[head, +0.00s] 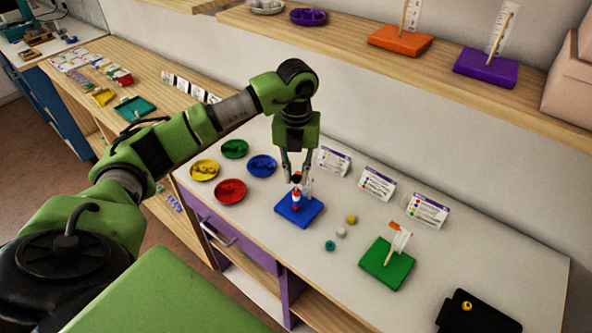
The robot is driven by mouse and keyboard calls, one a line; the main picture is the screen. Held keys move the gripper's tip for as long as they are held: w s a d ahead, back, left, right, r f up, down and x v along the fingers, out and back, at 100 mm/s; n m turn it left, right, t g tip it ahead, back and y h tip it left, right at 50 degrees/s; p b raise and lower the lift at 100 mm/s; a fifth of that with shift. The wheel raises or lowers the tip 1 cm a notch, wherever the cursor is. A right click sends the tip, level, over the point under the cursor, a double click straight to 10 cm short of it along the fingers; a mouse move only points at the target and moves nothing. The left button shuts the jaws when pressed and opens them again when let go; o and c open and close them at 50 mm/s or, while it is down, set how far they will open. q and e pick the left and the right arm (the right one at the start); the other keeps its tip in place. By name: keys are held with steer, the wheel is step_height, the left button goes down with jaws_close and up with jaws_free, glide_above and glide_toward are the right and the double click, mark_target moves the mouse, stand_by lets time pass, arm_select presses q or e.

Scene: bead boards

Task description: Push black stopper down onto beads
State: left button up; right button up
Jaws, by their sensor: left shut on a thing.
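A blue board (291,214) stands on the white tabletop, with red and white beads (296,199) stacked on its upright peg. My left gripper (297,177) points straight down over this board. Its fingers are closed around the small black stopper (297,178) at the top of the bead stack. Whether the stopper touches the top bead is too small to tell. A white card stands behind the peg, partly hidden by the gripper. My right gripper does not show.
Green (234,149), yellow (204,170), blue (262,166) and red (230,191) dishes stand left of the board. Loose beads (341,232) lie to its right, before a green board (379,270). Label cards (378,184) stand behind. A black tray (472,316) is at the front right.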

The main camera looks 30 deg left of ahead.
mark_target(296, 187)
arm_select(q)
steer(key=shift+f, duration=0.4)
steer(key=shift+f+b, duration=1.05)
steer(key=shift+f, duration=0.2)
stand_by(1.1)
steer(key=shift+s, duration=0.1)
stand_by(0.3)
steer(key=o, duration=0.8)
